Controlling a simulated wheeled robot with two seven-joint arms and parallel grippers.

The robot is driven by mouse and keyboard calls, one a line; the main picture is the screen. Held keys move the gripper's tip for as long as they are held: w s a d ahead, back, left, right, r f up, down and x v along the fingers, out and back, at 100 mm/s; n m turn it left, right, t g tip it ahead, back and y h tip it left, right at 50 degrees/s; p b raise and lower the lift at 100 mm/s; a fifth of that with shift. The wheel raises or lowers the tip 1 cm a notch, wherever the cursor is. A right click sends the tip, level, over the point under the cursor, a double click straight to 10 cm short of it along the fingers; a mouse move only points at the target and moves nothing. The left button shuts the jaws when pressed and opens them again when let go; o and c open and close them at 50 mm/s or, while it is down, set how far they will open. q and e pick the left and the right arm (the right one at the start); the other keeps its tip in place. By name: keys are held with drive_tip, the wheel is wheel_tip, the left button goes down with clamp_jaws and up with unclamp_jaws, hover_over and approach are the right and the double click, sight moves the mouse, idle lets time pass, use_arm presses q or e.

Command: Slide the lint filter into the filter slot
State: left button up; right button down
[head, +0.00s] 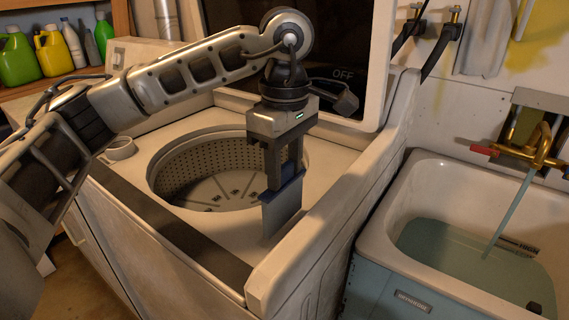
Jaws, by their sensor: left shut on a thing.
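The lint filter (282,210) is a flat grey-blue panel with a darker blue top edge. My left gripper (284,182) points down and is shut on the filter's top, holding it upright. The filter is over the right part of the washer's top deck (225,222), between the round tub opening and the raised right edge. Its lower end is close to the deck; I cannot tell whether it touches. I cannot make out the filter slot, which may be hidden by the filter. My right gripper is not in view.
The open washer tub (185,172) lies left of the gripper, with the raised lid (340,60) behind. The raised right edge (300,262) borders the deck. A sink (385,215) with water and a running brass tap (540,150) stands at right. Bottles (52,52) stand on a shelf.

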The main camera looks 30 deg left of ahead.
sight(285, 182)
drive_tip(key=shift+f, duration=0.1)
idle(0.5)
use_arm(q)
drive_tip(key=shift+f+b, duration=0.4)
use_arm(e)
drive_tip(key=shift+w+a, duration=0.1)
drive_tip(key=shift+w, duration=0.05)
use_arm(q)
drive_tip(key=shift+f, duration=0.1)
drive_tip(key=shift+f+b, duration=0.5)
drive_tip(key=shift+f, duration=0.05)
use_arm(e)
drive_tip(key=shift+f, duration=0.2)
use_arm(q)
drive_tip(key=shift+f+b, duration=0.35)
drive_tip(key=shift+f, duration=0.05)
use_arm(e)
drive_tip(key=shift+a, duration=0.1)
use_arm(q)
drive_tip(key=shift+f+b, duration=0.55)
drive_tip(key=shift+f, duration=0.15)
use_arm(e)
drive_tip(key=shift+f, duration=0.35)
use_arm(q)
drive_tip(key=shift+f+b, duration=0.35)
drive_tip(key=shift+f, duration=0.1)
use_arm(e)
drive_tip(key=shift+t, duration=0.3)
